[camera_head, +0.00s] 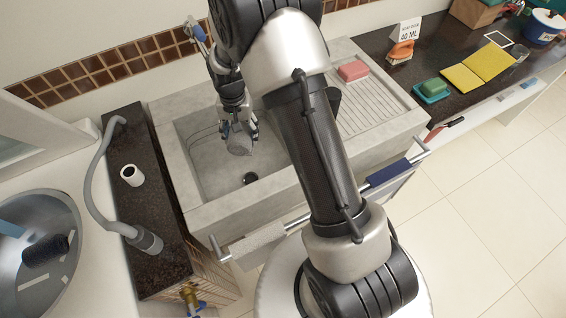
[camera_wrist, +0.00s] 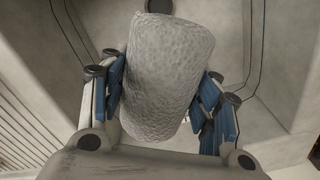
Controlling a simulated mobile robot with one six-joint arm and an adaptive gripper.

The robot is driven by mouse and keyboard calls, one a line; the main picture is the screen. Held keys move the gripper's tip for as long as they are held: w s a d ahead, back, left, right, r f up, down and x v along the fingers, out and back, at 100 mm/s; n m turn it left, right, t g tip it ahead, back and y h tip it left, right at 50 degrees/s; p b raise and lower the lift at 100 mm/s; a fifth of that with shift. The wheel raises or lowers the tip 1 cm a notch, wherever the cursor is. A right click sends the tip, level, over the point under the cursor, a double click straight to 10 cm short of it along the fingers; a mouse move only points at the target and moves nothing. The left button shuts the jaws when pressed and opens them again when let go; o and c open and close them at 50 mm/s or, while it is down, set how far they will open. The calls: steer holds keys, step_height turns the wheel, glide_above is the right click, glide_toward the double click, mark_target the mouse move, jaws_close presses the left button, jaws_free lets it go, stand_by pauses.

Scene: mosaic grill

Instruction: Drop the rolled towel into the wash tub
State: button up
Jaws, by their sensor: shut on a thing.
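My gripper (camera_head: 238,129) is shut on a grey, rough-textured rolled towel (camera_wrist: 168,75). The blue-padded fingers press on both sides of it in the wrist view. In the head view, the small grey end of the towel (camera_head: 239,147) shows below my fingers. The towel is over the basin of the concrete wash tub (camera_head: 205,186), up and left of its dark drain (camera_head: 250,178). How high the towel hangs above the basin floor is hard to tell. My arm hides part of the tub's right side.
A ribbed drainboard (camera_head: 385,107) with a pink sponge (camera_head: 353,70) is right of the basin. A rail (camera_head: 292,223) with cloths runs along the tub's front. A grey hose (camera_head: 92,180) and white roll (camera_head: 132,175) are on the left dark counter, beside a metal drum (camera_head: 65,220).

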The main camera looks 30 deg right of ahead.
steer(key=o, duration=1.2)
steer(key=shift+c, duration=0.2)
step_height(320, 180, up, 12)
stand_by(0.3)
